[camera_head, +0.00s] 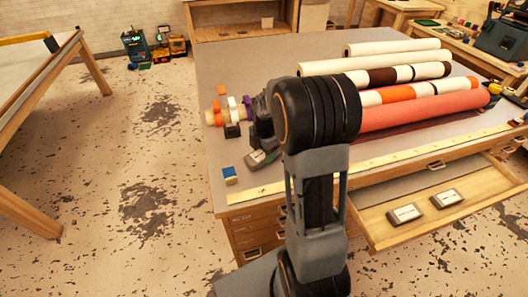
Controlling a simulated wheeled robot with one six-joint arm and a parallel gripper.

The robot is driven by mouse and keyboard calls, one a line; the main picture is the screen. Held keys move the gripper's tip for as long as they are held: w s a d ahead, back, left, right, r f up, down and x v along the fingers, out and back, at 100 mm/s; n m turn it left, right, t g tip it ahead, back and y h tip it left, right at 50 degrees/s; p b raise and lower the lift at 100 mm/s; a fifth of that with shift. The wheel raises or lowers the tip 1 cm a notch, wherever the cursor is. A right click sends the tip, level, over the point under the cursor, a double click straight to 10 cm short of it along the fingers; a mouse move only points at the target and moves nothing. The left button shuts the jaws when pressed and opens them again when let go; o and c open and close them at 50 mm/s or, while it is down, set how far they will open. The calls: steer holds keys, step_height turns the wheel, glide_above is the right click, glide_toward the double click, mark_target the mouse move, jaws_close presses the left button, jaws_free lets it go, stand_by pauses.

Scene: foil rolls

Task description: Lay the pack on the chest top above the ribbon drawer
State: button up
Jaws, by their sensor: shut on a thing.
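The chest (215,60) has a broad grey top and wooden drawer fronts. One drawer (380,232) at the right is pulled out, with two dark, pale-labelled packs (405,214) lying in it. My gripper (262,143) is over the left front part of the top, partly hidden by my arm. It is shut on what looks like a similar dark pack (262,158) with a pale label. I cannot tell whether this pack touches the top. Closed drawers (252,236) show below the left front edge; I cannot tell which is the ribbon drawer.
Several long rolls (420,105) lie across the top at the right. Ribbon-like spools (232,108) stand at the left edge, and a small blue-and-cream block (230,174) sits at the front left corner. A yellow ruler strip (390,158) runs along the front edge.

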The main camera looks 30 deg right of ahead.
steer(key=shift+f, duration=0.3)
steer(key=shift+f, duration=0.2)
steer(key=o, duration=1)
steer(key=shift+r, duration=0.1)
